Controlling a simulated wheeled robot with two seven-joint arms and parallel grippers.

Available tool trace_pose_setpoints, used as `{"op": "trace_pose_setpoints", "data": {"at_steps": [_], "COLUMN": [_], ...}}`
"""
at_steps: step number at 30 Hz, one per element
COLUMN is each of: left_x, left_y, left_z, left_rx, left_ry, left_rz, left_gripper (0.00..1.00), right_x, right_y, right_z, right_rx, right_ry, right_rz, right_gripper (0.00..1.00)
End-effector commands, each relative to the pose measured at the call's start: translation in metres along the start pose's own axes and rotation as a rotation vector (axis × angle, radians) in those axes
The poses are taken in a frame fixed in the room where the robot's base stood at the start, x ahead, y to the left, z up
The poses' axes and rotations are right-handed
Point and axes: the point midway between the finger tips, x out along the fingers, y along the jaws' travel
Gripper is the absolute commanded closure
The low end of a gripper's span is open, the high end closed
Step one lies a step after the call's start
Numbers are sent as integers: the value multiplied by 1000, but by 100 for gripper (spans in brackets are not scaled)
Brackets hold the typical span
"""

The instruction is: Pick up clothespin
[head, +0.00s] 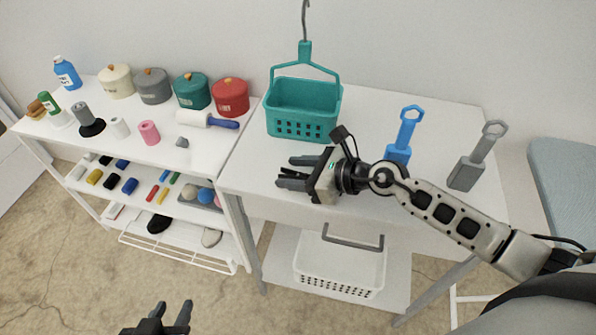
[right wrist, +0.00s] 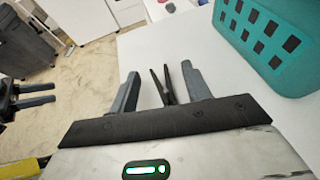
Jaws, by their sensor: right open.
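A dark, V-shaped clothespin (right wrist: 163,84) stands out between the two fingers of my right gripper (right wrist: 161,80) in the right wrist view. There is a gap between it and each finger. In the head view my right gripper (head: 285,172) is over the front edge area of the white table, fingers spread and pointing left; the clothespin is hard to make out there. My left gripper (head: 174,308) is at the bottom of the head view, low over the floor, its fingers apart and empty. It also shows at the left edge of the right wrist view (right wrist: 42,94).
A teal basket (head: 302,105) stands just behind my right gripper. A blue tool (head: 399,152) and a grey tool (head: 468,174) lie to the right. A white shelf unit (head: 205,145) with pots and bottles adjoins at left. A white bin (head: 340,270) sits below.

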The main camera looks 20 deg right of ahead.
Motion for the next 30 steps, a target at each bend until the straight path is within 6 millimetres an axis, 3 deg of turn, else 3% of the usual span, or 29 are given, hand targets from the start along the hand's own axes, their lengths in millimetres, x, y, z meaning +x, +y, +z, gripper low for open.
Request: {"op": "trace_pose_setpoints", "data": {"at_steps": [7, 12, 25, 30], "left_x": [0, 0, 0, -2], "left_y": [0, 0, 0, 0], "left_z": [0, 1, 0, -3], "left_rx": [1, 1, 1, 3], "left_ry": [-1, -1, -1, -2], "left_rz": [0, 1, 0, -1], "left_gripper": [64, 64, 64, 64], "right_x": [2, 2, 1, -4], "right_y": [0, 0, 0, 0], "right_z": [-1, -1, 1, 12], "right_rx": [0, 0, 0, -3], "right_ry": [2, 1, 1, 0], "right_rz": [0, 0, 0, 0], "right_gripper": [52, 99, 100, 100]}}
